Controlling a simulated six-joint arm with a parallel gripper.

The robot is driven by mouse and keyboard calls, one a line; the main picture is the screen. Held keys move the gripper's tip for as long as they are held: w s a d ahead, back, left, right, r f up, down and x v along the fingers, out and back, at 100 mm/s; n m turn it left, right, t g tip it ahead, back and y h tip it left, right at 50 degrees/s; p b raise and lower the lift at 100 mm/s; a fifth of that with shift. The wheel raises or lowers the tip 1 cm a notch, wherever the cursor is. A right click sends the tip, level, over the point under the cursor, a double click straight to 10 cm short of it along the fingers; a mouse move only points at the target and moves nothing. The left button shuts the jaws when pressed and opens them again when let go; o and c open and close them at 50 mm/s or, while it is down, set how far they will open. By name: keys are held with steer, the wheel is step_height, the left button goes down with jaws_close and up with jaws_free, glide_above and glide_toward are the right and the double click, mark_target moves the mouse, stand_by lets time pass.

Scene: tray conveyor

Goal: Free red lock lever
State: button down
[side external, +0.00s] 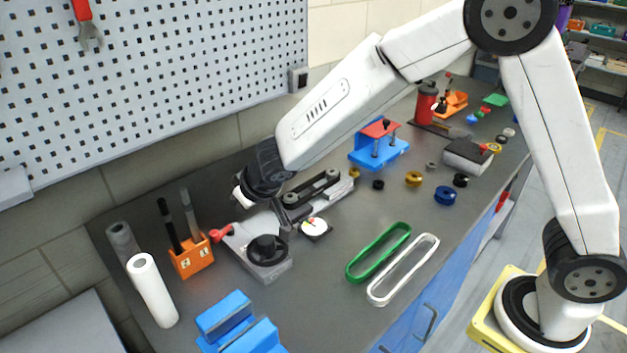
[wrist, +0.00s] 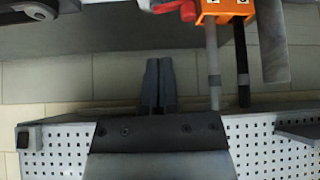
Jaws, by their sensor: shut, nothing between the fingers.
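The red lock lever (side external: 220,233) is at the left end of a grey fixture block (side external: 270,272) with a black knob on top, in the side view. In the wrist view, part of the red lever (wrist: 186,10) shows at the top edge, cut off by the frame. My gripper (wrist: 157,62) is shut and empty in the wrist view, its two dark fingers side by side. The red lever is apart from the fingertips in that picture, above and to their right. In the side view my wrist hangs behind the fixture, and the fingertips are hard to make out.
An orange holder (side external: 191,258) with upright tools stands left of the lever. A white roll (side external: 152,290) and a blue block (side external: 238,325) are nearer the front. Green (side external: 352,272) and white (side external: 376,298) loops lie right of the fixture. A pegboard (side external: 150,90) hangs behind.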

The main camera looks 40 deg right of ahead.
mark_target(222, 233)
steer(key=shift+t+y, duration=0.3)
steer(key=a, duration=0.1)
steer(key=w+a, duration=0.1)
steer(key=a, duration=0.2)
steer(key=shift+w, duration=0.4)
steer(key=shift+w+f, duration=0.1)
steer(key=shift+f, duration=0.05)
steer(key=shift+x, duration=4.9)
